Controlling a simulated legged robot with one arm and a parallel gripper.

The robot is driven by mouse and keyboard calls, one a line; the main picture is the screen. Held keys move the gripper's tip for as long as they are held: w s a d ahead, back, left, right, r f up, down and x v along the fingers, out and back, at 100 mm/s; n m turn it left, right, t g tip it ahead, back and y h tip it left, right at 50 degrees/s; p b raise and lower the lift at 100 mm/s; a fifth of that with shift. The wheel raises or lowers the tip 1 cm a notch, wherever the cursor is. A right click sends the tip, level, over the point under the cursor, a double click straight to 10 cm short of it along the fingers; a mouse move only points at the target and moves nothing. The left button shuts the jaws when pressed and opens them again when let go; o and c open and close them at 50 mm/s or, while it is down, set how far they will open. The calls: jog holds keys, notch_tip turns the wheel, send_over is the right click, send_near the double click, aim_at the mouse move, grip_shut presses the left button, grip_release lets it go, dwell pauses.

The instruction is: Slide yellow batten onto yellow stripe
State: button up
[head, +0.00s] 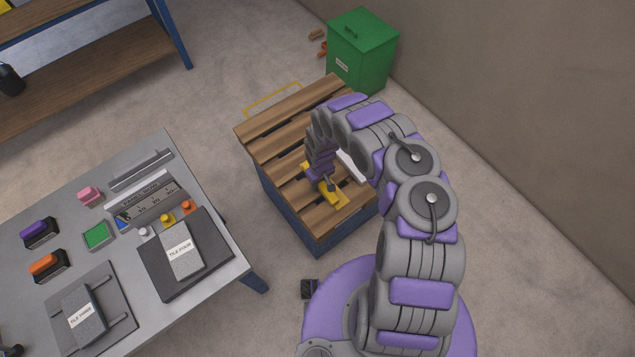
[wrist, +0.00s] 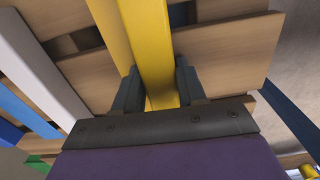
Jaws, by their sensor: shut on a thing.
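The yellow batten (head: 334,198) lies along the slatted wooden top (head: 280,135) of a blue-sided crate, partly hidden by my gripper (head: 322,184). In the wrist view my gripper (wrist: 158,88) has its two dark fingers on either side of the yellow batten (wrist: 150,45), shut on it. A second yellow band (wrist: 108,22) runs along the batten's left edge there. I cannot tell whether it is the yellow stripe or a side of the batten.
A white strip (wrist: 28,45) and a blue strip (wrist: 25,108) show left in the wrist view. A green bin (head: 362,55) stands behind the crate by the wall. A grey table (head: 205,300) with tiles and blocks stands left. Bare floor separates table and crate.

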jog(key=shift+w+d, duration=0.6)
jog(key=shift+d, duration=0.25)
jog(key=o, duration=1.2)
notch_tip(320, 180, up, 17)
jog(key=p, duration=0.7)
jog(key=shift+r+p, duration=0.15)
jog(key=shift+p, duration=0.15)
jog(key=shift+w, duration=0.1)
